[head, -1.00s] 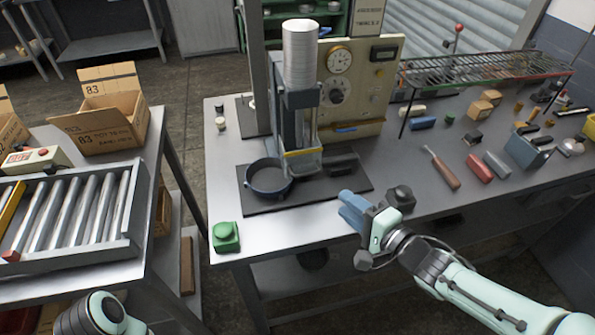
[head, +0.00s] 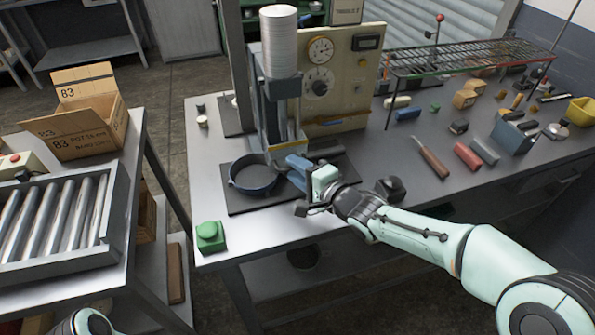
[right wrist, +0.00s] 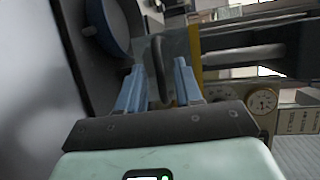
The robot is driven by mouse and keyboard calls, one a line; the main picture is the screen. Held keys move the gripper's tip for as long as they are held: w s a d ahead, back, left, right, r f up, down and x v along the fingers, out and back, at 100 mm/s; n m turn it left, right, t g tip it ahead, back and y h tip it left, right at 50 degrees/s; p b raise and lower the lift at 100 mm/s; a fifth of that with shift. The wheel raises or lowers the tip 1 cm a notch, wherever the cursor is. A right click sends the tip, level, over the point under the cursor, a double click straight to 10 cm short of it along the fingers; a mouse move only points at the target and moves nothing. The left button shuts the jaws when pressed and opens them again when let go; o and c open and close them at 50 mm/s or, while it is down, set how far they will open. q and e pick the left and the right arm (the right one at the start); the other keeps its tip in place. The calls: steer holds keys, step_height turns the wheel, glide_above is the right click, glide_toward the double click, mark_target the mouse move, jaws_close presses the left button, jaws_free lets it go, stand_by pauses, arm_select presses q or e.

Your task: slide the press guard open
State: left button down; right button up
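The press (head: 281,105) stands on the steel bench with a light grey cylinder on top. Its guard is a clear panel with a yellow edge (head: 286,147) low at the press front; the yellow edge also shows in the right wrist view (right wrist: 196,58). My right gripper (head: 290,169) is at the guard's lower front, partly hiding it. In the right wrist view its blue fingers (right wrist: 159,88) are apart, with a dark curved handle (right wrist: 157,62) between them and gaps showing on both sides. My left gripper is out of view; only part of that arm shows at the lower left.
A blue round pan (head: 250,187) lies on the dark base plate (head: 243,207) just left of my right gripper. A green button box (head: 210,237) sits at the bench's front left corner. A dark knob (head: 391,188) is near my right forearm. A wire rack (head: 470,58) and tools fill the right side.

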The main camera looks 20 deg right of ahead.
jaws_close()
stand_by(1.5)
